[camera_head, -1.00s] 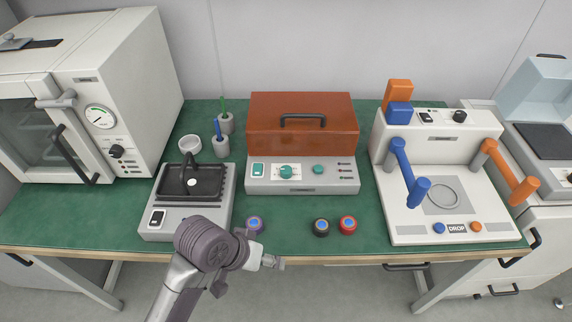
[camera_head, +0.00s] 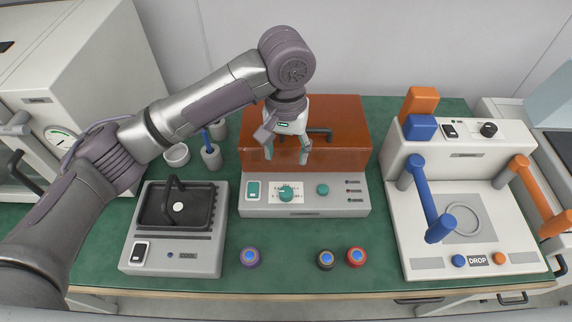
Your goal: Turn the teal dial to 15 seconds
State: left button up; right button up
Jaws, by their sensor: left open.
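The teal dial (camera_head: 286,194) sits on a white scale plate on the front panel of the orange-lidded device (camera_head: 345,142). The scale numbers are too small to read. A smaller teal knob (camera_head: 322,189) is to its right and a teal rocker switch (camera_head: 253,190) to its left. My left gripper (camera_head: 286,158) points down, open and empty, in front of the orange lid. Its fingertips are above and behind the dial in the picture, apart from it. My right gripper is not in view.
A grey cooling unit (camera_head: 130,258) stands left. A white press with blue and orange handles (camera_head: 420,262) stands right. My left arm crosses the left side.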

pick_arm(q)
send_over(286, 191)
jog(key=f, duration=0.5)
jog(key=shift+s, duration=0.2)
notch_tip(286, 191, down, 7)
jog(key=shift+w+f+p, duration=0.1)
jog(key=shift+w+p, duration=0.05)
jog(key=shift+p, duration=0.2)
jog(key=shift+f, duration=0.35)
jog(key=shift+c, duration=0.2)
jog(key=c, duration=1.1)
grip_shut()
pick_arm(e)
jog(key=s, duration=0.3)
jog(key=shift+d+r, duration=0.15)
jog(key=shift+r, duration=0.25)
